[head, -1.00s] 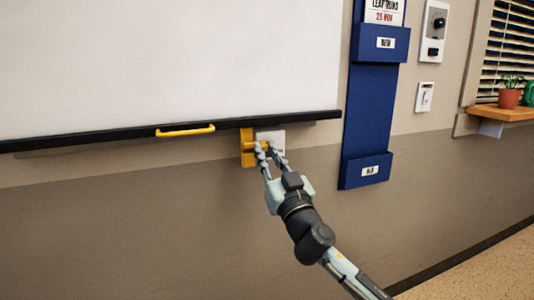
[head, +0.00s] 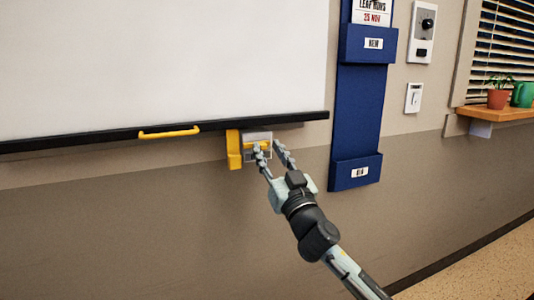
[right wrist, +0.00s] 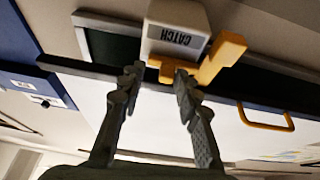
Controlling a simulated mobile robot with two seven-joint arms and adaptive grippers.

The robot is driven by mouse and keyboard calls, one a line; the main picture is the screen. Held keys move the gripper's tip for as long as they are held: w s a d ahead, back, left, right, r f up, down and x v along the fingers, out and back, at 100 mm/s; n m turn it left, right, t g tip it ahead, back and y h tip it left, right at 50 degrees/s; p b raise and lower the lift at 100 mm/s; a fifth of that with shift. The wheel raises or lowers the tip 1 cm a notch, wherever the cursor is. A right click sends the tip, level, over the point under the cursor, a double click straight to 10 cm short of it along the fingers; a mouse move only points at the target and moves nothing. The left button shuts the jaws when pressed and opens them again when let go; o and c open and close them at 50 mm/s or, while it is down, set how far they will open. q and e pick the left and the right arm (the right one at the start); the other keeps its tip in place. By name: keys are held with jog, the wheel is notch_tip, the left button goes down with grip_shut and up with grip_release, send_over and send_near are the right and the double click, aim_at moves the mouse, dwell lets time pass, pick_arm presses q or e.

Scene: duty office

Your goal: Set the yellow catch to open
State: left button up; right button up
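The yellow catch (head: 234,149) sits on the wall just under the whiteboard's lower rail, with a pale housing (head: 258,136) beside it. In the right wrist view the housing (right wrist: 176,25) reads CATCH upside down, and the yellow catch (right wrist: 222,60) has a tilted plate with a short bar reaching left below the housing. My right gripper (head: 270,152) is just in front of the housing, right of the yellow plate. Its fingers are apart in the right wrist view (right wrist: 158,80), with the end of the yellow bar showing beyond the gap. Contact cannot be told. My left gripper is not in view.
The whiteboard (head: 160,60) has a black lower rail (head: 80,140) with a yellow handle (head: 170,132) left of the catch. A blue wall pocket rack (head: 357,110) hangs to the right. A wooden shelf (head: 515,113) with a plant is farther right. The wall below is clear.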

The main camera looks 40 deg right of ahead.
jog(key=shift+a, duration=0.15)
jog(key=shift+s+f, duration=0.1)
jog(key=v, duration=1.1)
jog(key=shift+s, duration=0.4)
notch_tip(320, 180, down, 26)
jog(key=g, duration=0.9)
jog(key=s+a+f+n+g+y, duration=0.2)
jog(key=s+a+f+g, duration=0.3)
jog(key=s+f, duration=0.3)
jog(key=s+a+f+n+g+y, duration=0.2)
jog(key=s+f, duration=0.6)
jog(key=f, duration=0.8)
jog(key=a+g, duration=0.2)
jog(key=g, duration=0.1)
jog(key=shift+a+f, duration=0.25)
jog(key=shift+a, duration=0.15)
